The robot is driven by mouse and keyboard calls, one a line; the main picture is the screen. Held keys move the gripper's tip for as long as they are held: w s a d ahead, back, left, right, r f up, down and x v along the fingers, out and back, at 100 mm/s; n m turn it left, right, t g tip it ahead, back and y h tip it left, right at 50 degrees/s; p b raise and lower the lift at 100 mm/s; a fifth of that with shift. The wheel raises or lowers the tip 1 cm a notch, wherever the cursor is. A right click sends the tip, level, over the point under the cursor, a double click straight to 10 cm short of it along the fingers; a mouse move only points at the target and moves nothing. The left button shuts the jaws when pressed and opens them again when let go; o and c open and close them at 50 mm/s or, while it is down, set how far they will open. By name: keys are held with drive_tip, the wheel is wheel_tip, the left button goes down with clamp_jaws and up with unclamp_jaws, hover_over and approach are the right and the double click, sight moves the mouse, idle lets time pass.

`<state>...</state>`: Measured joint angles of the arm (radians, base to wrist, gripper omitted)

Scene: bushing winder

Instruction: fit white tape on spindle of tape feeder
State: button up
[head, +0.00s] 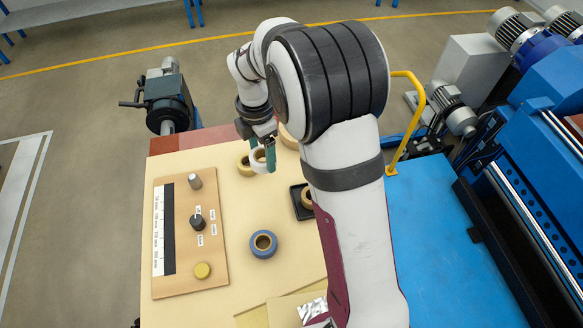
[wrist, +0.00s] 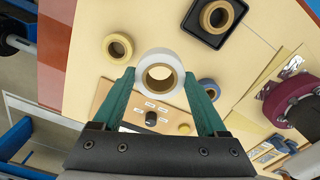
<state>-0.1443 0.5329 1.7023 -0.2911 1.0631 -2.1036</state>
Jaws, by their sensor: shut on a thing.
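The white tape (wrist: 160,57) is a ring with a tan core, held between the green fingertips of my gripper (wrist: 160,76) in the wrist view. The fingers press on its left and right sides. In the head view my gripper (head: 262,158) holds the white tape (head: 257,167) over the back of the table, and a finger hides part of it. A dark machine (head: 166,98) with a grey rod stands past the table's far left corner; I cannot tell for sure whether it is the tape feeder.
A yellow tape (head: 244,162) is close by the gripper. A blue tape (head: 264,243) lies mid-table, and a black tray (head: 296,201) holds another roll. A wooden board (head: 180,262) with pegs and a scale is at left. The table between board and blue tape is clear.

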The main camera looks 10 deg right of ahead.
drive_tip(key=w+a+n, duration=0.1)
drive_tip(key=w+a, duration=0.1)
drive_tip(key=a, duration=0.7)
drive_tip(key=w+a+n, duration=0.2)
drive_tip(key=a, duration=0.7)
drive_tip(key=shift+w+a+n, duration=0.15)
drive_tip(key=shift+w+n, duration=0.15)
drive_tip(key=shift+w, duration=0.05)
drive_tip(key=shift+f, duration=0.1)
hover_over(192, 176)
drive_tip(key=shift+f, duration=2.45)
drive_tip(key=shift+f, duration=0.15)
drive_tip(key=shift+f, duration=1.15)
drive_tip(key=shift+f, duration=0.4)
drive_tip(key=shift+f, duration=1.15)
